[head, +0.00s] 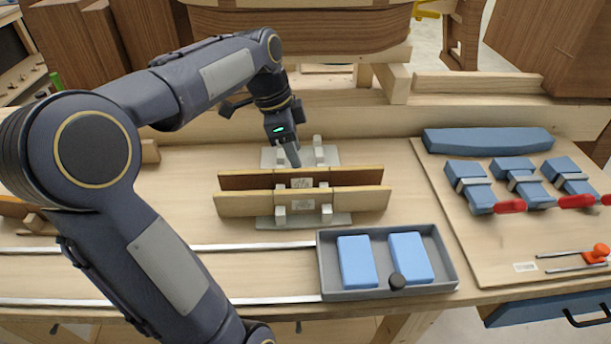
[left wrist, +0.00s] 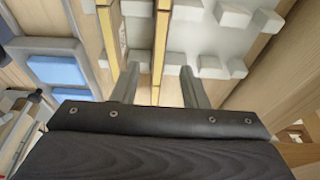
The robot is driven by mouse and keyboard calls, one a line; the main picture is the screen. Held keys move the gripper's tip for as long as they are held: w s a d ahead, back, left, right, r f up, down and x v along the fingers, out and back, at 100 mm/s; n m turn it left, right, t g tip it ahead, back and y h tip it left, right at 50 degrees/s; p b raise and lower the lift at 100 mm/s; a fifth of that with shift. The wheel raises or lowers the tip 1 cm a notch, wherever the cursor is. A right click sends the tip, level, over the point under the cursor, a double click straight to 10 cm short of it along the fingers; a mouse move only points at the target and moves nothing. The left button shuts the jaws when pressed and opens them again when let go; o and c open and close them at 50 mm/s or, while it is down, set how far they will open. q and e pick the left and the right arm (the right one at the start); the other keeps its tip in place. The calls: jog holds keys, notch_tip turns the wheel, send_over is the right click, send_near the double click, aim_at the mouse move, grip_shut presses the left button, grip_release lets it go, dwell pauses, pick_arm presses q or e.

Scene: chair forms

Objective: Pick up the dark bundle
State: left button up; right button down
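The dark bundle (head: 260,180) is a long, thin dark brown board-like piece standing on edge in the back of a pale rack. A lighter brown bundle (head: 245,204) stands parallel in front of it. My left gripper (head: 291,155) points down just above and behind the dark bundle's middle. In the left wrist view, my left gripper (left wrist: 160,70) is open, its two fingers well apart. The dark bundle's narrow edge (left wrist: 162,40) runs between the fingers, with a gap visible on each side. The lighter bundle (left wrist: 107,35) lies left of the fingers. My right gripper is not in view.
The pale rack (head: 340,220) has upright pegs around both bundles. A grey tray (head: 450,272) with blue blocks (head: 357,262) stands in front to the right. A board (head: 480,255) with several blue clamped blocks lies farther right. A wooden beam runs behind the rack.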

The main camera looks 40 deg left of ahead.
aim_at(300, 170)
pick_arm(q)
jog(key=x, duration=0.5)
jog(key=shift+s+f, duration=0.1)
jog(key=shift+f, duration=0.15)
grip_shut()
